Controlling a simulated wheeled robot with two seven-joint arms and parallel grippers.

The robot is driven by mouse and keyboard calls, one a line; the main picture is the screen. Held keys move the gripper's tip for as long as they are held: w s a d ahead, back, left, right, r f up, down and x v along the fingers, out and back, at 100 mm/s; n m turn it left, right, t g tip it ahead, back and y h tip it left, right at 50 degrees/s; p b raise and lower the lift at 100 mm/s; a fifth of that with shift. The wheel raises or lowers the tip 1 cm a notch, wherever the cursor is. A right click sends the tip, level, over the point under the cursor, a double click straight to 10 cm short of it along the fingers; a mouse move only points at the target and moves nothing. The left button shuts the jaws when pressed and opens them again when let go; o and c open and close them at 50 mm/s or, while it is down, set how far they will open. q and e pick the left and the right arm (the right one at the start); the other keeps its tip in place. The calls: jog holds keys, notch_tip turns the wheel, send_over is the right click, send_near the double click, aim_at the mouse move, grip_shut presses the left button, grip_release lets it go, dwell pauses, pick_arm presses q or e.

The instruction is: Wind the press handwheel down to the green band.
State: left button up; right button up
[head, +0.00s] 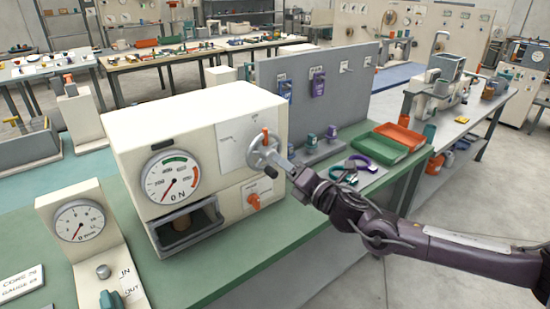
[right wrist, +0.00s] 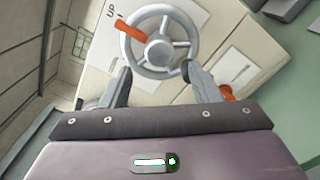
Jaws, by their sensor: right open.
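The press is a cream box (head: 190,110) on the green bench. Its round dial (head: 172,178) has a green band (head: 176,160) along the top and an orange-red band at the right; the red needle points to the lower left, away from the green. The grey handwheel (head: 263,154) with an orange knob is on the right-hand face. My right gripper (head: 283,164) is at the wheel. In the right wrist view the spoked handwheel (right wrist: 160,48) stands in front of my open fingers (right wrist: 156,72), one each side of its lower rim; contact is unclear. My left gripper is not in view.
An orange knob (head: 254,202) sits below the handwheel. A second gauge (head: 79,221) stands front left. A grey panel (head: 315,90) rises behind, with orange (head: 399,138) and green (head: 378,150) trays and rings to the right. A dark open bay (head: 186,228) is under the dial.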

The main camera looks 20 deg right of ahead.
aim_at(275, 172)
jog(key=p+x, duration=0.1)
jog(key=x, duration=0.4)
jog(key=shift+w+a, duration=0.1)
jog(key=shift+w, duration=0.15)
jog(key=c, duration=1)
